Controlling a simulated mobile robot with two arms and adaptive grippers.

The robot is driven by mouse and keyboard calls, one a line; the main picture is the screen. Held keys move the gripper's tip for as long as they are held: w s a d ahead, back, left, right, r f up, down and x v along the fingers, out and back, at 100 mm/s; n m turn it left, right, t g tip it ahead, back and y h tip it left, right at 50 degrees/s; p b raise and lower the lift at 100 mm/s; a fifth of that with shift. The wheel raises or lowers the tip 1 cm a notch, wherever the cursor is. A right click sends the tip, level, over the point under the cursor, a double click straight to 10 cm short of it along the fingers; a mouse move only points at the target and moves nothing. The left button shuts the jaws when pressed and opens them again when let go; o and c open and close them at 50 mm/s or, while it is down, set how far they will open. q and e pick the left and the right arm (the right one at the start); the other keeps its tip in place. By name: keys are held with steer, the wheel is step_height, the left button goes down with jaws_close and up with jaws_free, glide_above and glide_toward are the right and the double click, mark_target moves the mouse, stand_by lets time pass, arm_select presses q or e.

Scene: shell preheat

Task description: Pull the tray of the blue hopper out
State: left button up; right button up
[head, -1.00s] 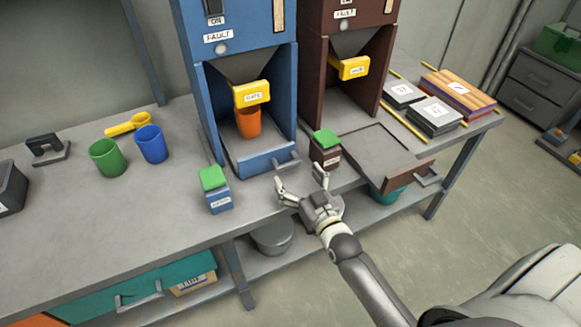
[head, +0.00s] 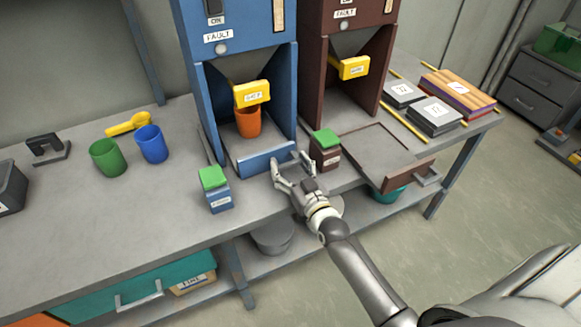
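The blue hopper (head: 243,60) stands on the workbench with a yellow labelled gate on its chute. Its tray (head: 258,161) sits at the bottom, with a blue front edge near the bench front. An orange cup (head: 248,121) stands on the tray under the chute. The tray's handle, on the right of its front, is mostly hidden by my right gripper (head: 290,167). That gripper has its fingers apart, one on each side of the handle area; I cannot tell whether they touch it. My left gripper is not in view.
The brown hopper (head: 343,60) stands to the right, its tray (head: 375,155) pulled out past the bench edge. A blue box with a green top (head: 216,190) and a brown one (head: 325,150) flank the blue tray. Green (head: 108,158) and blue (head: 152,144) cups stand left.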

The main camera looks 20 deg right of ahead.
steer(key=c, duration=0.6)
steer(key=shift+s+p, duration=0.4)
steer(key=shift+s, duration=0.2)
steer(key=s+p, duration=0.7)
steer(key=s, duration=1.4)
steer(key=shift+d, duration=0.35)
steer(key=shift+f, duration=0.1)
steer(key=o, duration=1.4)
steer(key=shift+s, duration=0.25)
steer(key=shift+o, duration=0.2)
steer(key=shift+w, duration=0.1)
